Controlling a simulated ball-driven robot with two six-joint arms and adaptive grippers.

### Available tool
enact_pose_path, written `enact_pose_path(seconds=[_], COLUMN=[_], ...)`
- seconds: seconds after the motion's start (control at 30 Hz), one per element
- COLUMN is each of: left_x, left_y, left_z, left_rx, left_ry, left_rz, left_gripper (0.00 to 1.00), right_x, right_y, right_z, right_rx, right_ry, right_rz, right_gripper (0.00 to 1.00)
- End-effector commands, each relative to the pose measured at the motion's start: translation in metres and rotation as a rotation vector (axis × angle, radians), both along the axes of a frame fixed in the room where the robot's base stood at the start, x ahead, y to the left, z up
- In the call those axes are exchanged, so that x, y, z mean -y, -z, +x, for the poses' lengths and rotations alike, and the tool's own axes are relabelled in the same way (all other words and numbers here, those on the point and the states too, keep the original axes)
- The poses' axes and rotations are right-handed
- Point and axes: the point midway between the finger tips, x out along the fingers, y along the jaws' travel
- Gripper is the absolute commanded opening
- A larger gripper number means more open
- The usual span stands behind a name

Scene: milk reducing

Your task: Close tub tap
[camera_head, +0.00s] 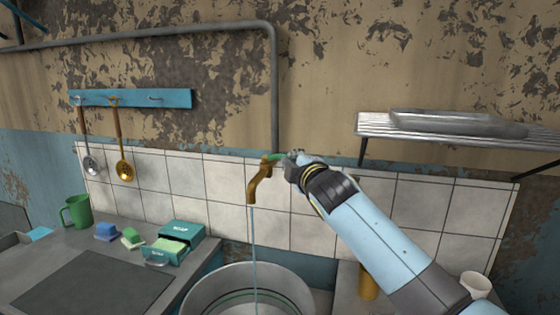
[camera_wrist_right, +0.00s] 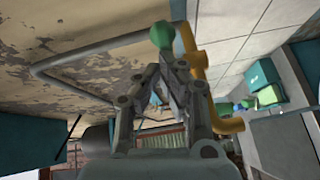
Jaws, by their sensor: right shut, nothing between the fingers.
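The brass tap (camera_head: 256,182) sticks out from the tiled wall, and its green handle (camera_head: 277,157) shows at its top. A thin stream of water (camera_head: 254,235) runs from the spout down into the round metal tub (camera_head: 225,279). My right gripper (camera_head: 288,160) is at the tap's right side, close to the handle; contact cannot be told. In the right wrist view my gripper (camera_wrist_right: 168,68) is shut and empty, its tips just below the round green handle end (camera_wrist_right: 161,34). The brass tap body (camera_wrist_right: 190,48) runs along the right of the fingers there. My left gripper is not in view.
A teal soap box (camera_head: 181,233), sponges (camera_head: 132,237) and a green mug (camera_head: 77,211) stand on the left counter. A metal rack (camera_head: 440,131) is above my right arm. A grey pipe (camera_head: 275,90) runs down the wall behind the tap.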

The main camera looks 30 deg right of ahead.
Motion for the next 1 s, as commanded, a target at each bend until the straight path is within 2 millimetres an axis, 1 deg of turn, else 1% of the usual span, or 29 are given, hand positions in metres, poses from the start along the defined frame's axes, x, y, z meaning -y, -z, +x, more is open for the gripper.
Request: enact_pose_path(seconds=[0.1, 0.2, 0.5, 0.7, 1.0], left_x=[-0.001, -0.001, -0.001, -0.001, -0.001], left_y=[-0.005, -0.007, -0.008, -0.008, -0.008], left_z=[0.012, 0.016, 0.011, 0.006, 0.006], left_rx=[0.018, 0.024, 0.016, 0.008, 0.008], left_ry=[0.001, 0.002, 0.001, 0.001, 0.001], left_rz=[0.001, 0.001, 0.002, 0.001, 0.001], left_gripper=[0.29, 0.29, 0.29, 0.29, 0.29], right_x=[0.009, 0.014, 0.023, 0.024, 0.025], right_y=[0.0, 0.0, 0.0, 0.0, 0.0], right_z=[0.002, 0.005, 0.009, 0.01, 0.01], right_rx=[-0.002, -0.002, 0.0, 0.0, 0.0], right_ry=[0.001, 0.001, 0.0, 0.0, 0.001], right_rz=[-0.003, -0.002, -0.002, -0.002, -0.003], right_gripper=[0.0, 0.0, 0.0, 0.0, 0.0])
